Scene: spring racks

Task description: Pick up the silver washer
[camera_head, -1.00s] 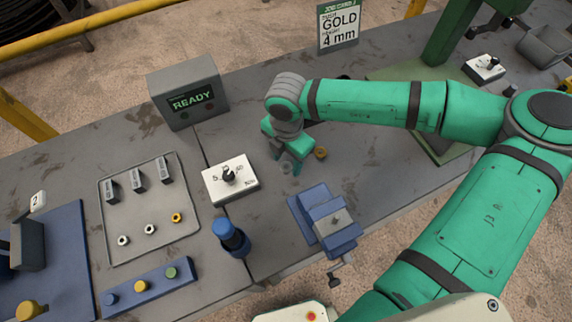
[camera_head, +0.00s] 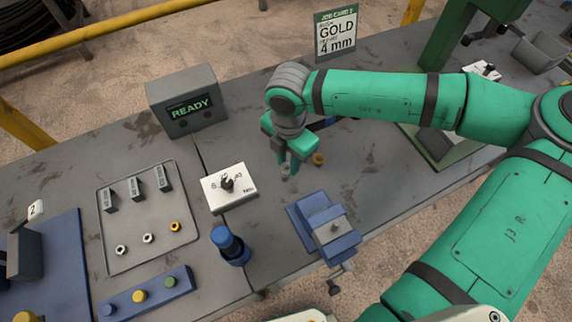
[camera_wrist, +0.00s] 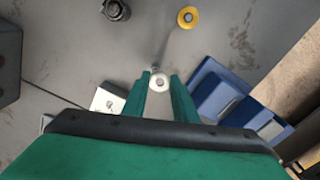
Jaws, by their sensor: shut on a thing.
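The silver washer (camera_wrist: 159,83) is a small pale ring with a dark centre. In the wrist view it sits between the fingertips of my gripper (camera_wrist: 160,78), which is shut on it. In the head view my green gripper (camera_head: 287,171) points down at the grey bench, to the right of the white dial box, and a small pale bit of the washer (camera_head: 285,179) shows at its tips. I cannot tell whether the washer touches the bench. A gold ring (camera_head: 319,159) stands just right of my gripper; it also shows in the wrist view (camera_wrist: 187,17).
The white dial box (camera_head: 229,188) is close on the left and a blue vise (camera_head: 327,227) is in front. A tray (camera_head: 150,262) with small rings and grey blocks lies farther left. A READY display (camera_head: 187,97) and a GOLD 4 mm card (camera_head: 336,34) stand behind.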

